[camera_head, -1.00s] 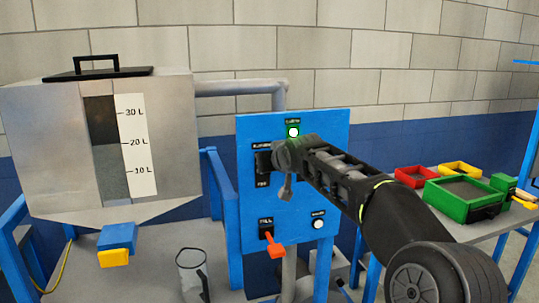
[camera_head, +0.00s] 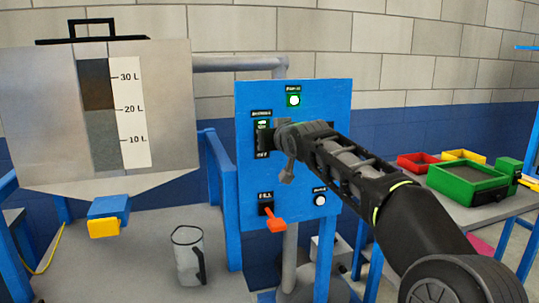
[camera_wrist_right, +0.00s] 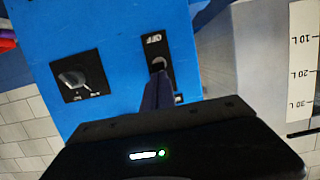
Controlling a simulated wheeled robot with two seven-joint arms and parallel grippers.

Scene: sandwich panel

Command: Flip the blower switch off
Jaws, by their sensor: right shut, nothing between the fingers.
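The blue panel (camera_head: 292,180) stands upright in the middle of the head view. The blower switch plate (camera_head: 262,126) is black, at the panel's upper left, with a green mark near its top and an OFF label at its bottom. My right gripper (camera_head: 266,140) is shut and empty, its tip at the plate's lower half. In the right wrist view, upside down, the shut fingers (camera_wrist_right: 157,92) reach over the switch plate (camera_wrist_right: 160,63) near its OFF label. A pale lever tip shows just beyond them; contact and lever position are unclear. My left gripper is not in view.
A green lamp (camera_head: 293,100) is lit at the panel's top. An orange lever (camera_head: 276,224) and a white button (camera_head: 320,200) are below. A rotary knob (camera_wrist_right: 75,77) sits beside the switch. A hopper (camera_head: 60,130) stands left; coloured bins (camera_head: 467,187) are right.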

